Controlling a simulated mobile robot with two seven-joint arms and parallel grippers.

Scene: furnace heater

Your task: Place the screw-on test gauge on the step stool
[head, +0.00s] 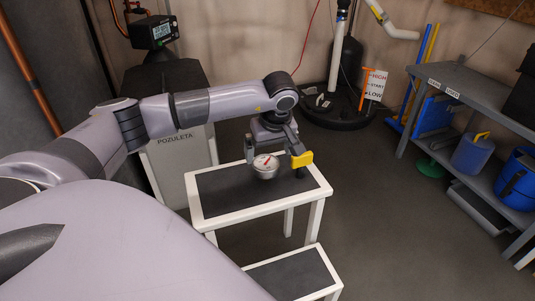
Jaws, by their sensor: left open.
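The test gauge (265,166), a small round silver dial with a white face and a red needle, is over the top step of the step stool (225,206). It appears to rest on the dark top surface, but I cannot be sure of contact. My left gripper (277,157) points down at the gauge from above, with its fingers apart. One finger is left of the gauge and the yellow-tipped one is to its right. The stool has white edges and legs, with a lower step (290,276) in front. My right gripper is not visible.
A grey cabinet marked POZULETA (180,165) stands behind the stool. A grey shelf (475,90) with blue containers is at the right. A dark round sump lid (340,112) with a white pipe lies at the back. The floor right of the stool is clear.

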